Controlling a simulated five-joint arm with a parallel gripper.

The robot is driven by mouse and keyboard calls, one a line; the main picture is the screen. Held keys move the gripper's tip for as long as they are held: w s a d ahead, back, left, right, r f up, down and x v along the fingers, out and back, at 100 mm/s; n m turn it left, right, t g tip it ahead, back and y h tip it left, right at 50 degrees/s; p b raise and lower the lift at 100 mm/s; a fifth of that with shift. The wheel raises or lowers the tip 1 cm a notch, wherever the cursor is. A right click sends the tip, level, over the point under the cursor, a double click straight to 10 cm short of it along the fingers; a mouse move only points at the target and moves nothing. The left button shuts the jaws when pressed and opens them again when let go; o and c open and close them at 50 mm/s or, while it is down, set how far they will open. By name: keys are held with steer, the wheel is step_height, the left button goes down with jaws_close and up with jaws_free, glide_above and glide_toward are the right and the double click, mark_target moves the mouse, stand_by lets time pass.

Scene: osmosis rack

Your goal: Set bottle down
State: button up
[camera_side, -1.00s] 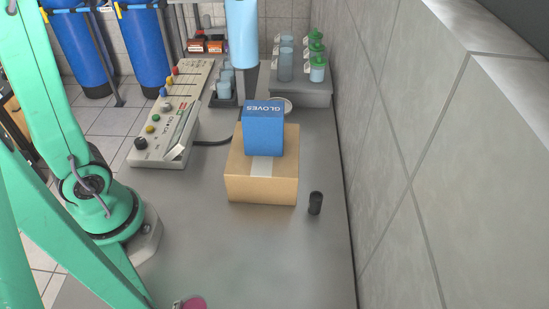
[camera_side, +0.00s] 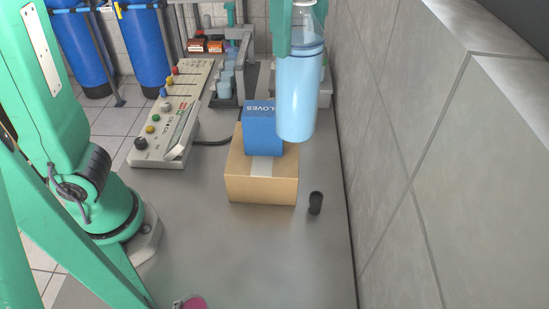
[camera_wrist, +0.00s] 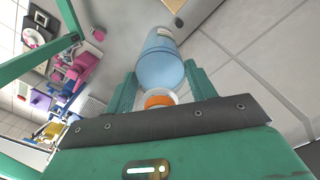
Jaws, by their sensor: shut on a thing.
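A light blue bottle (camera_side: 297,98) hangs upright in the air in the side view, in front of the blue glove box and to its right. My gripper (camera_side: 298,28) is at the top edge of that view, shut on the bottle's upper part. In the wrist view the bottle (camera_wrist: 160,62) lies between the two green fingers (camera_wrist: 153,92), with an orange ring near its end. The bottle's base is clear of any surface that I can see.
A blue glove box (camera_side: 262,132) sits on a cardboard box (camera_side: 262,182). A small black cylinder (camera_side: 315,203) stands to the right. A control panel (camera_side: 166,130) is at left, and a tiled wall (camera_side: 430,150) bounds the right. The front bench is mostly clear.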

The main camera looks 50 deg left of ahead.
steer(key=s+d+m, duration=0.4)
steer(key=s+d, duration=0.4)
step_height(320, 180, down, 24)
steer(key=shift+r, duration=0.15)
stand_by(0.5)
steer(key=shift+f, duration=2.1)
steer(key=o, duration=1.7)
steer(key=shift+a, duration=0.1)
